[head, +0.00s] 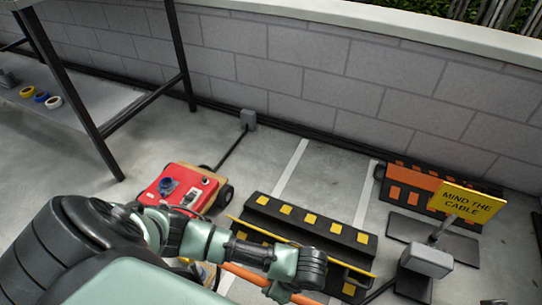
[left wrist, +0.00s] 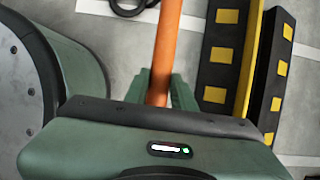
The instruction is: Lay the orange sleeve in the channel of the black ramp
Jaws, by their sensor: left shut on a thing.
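The orange sleeve (head: 246,276) is a long thin rod, partly hidden behind my left arm in the head view. My left gripper (head: 284,292) is shut on it. In the left wrist view the sleeve (left wrist: 167,45) runs straight out from between the jaws (left wrist: 160,88). The black ramp (head: 310,227) has yellow squares and a long yellow strip along it. The sleeve is beside the ramp, on its near side. In the left wrist view the ramp (left wrist: 213,73) lies to the right of the sleeve, roughly lengthwise with it. The inside of the channel is not clearly visible.
A grey box (head: 427,261) stands in front of the sign. A red cart (head: 181,188) is left of the ramp. A bench (head: 100,105) stands by the wall.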

